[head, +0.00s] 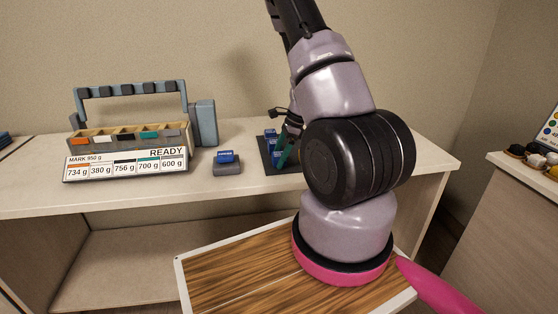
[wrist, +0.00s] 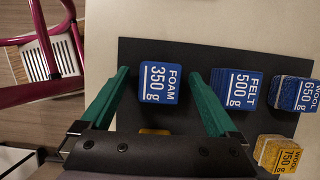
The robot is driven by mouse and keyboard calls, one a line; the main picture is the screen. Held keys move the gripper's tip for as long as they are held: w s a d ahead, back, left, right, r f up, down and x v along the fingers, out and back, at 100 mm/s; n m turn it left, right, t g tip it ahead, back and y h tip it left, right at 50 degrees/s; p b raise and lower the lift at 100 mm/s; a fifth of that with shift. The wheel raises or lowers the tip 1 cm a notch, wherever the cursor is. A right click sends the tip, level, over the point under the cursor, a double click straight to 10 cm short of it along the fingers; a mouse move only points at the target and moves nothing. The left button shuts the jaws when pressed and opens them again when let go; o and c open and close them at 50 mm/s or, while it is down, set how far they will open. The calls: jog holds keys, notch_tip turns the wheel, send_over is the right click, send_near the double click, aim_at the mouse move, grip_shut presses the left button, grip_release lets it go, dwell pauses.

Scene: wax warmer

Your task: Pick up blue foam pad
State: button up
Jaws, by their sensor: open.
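The blue foam pad (wrist: 159,84) is a blue block with a white "FOAM 350 g" label, lying on a dark mat (wrist: 190,54) in the wrist view. My gripper (wrist: 158,73) is open, with one teal finger left of the pad and the other right of it. A gap shows between the pad and each finger, and nothing is held. In the head view my gripper (head: 286,148) is over the dark mat, and my arm hides much of that area. I cannot tell there which blue block is the foam pad.
A blue felt block (wrist: 236,89) sits close right of the right finger. Blue wool (wrist: 292,93) and yellow wool (wrist: 279,154) blocks are farther right. A yellow piece is mostly hidden by my gripper. A blue block on a grey stand (head: 227,169) and a compartment rack (head: 130,135) stand left.

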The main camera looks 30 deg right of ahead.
jog(key=shift+f, duration=0.15)
jog(key=shift+a, duration=0.1)
jog(key=c, duration=1.5)
jog(key=shift+o, duration=0.2)
